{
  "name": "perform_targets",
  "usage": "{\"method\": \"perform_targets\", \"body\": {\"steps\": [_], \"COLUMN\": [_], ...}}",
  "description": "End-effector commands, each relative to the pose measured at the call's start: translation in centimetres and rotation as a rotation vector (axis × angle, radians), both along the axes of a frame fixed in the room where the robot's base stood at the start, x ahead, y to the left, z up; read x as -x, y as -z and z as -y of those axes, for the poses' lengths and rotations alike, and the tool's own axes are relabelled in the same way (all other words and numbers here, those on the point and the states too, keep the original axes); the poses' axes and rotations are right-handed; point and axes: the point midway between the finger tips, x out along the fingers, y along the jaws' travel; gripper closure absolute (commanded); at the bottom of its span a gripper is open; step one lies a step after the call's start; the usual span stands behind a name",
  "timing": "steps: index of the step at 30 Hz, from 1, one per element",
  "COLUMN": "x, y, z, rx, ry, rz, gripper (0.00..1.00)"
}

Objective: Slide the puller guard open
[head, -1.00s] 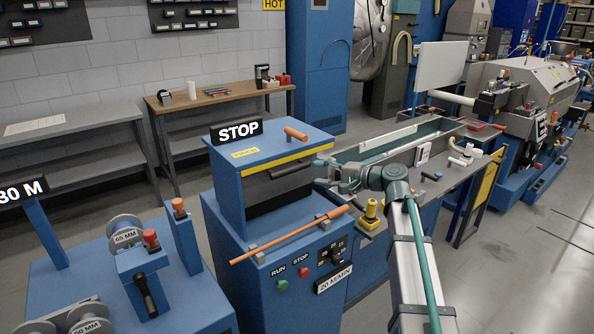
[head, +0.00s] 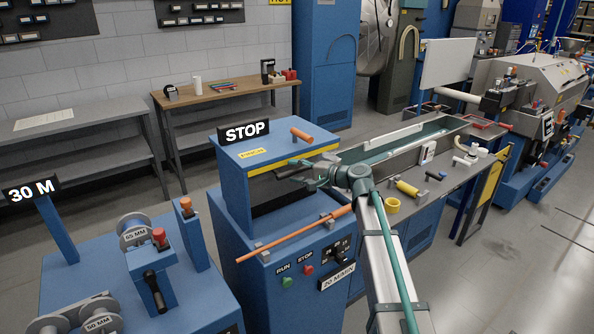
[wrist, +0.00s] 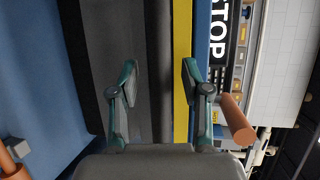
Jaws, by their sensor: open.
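The puller (head: 262,205) is a blue cabinet with a STOP sign on its lid, a yellow stripe along the lid's front edge and a dark front below it. A dark bar-like handle (head: 292,168) shows at the stripe; I take this front to be the guard. My gripper (head: 312,178) is open at the right part of this front. In the wrist view, its fingers (wrist: 160,80) are spread, one over the dark grey face and one over the yellow stripe (wrist: 181,40). I see nothing held, and cannot tell whether the fingers touch the front.
A long orange rod (head: 295,235) crosses the front below, above the RUN and STOP buttons. Spools (head: 133,230) stand at left; a long trough (head: 410,143) and bench are at right.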

Motion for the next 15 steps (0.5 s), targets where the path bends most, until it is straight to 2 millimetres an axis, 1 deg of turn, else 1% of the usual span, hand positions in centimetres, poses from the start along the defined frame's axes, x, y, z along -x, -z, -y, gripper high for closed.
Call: {"method": "perform_targets", "body": {"steps": [5, 6, 8, 9, 14, 15], "x": [0.01, 0.01, 0.0, 0.01, 0.02, 0.01], "y": [0.03, 0.03, 0.03, 0.03, 0.02, 0.02], "z": [0.01, 0.01, 0.03, 0.02, 0.03, 0.03], "rx": [0.0, 0.0, 0.0, 0.0, 0.0, 0.0], "ry": [0.0, 0.0, 0.0, 0.0, 0.0, 0.0], "rz": [0.0, 0.0, 0.0, 0.0, 0.0, 0.0], "gripper": [0.53, 0.56, 0.66, 0.72, 0.99, 1.0]}}
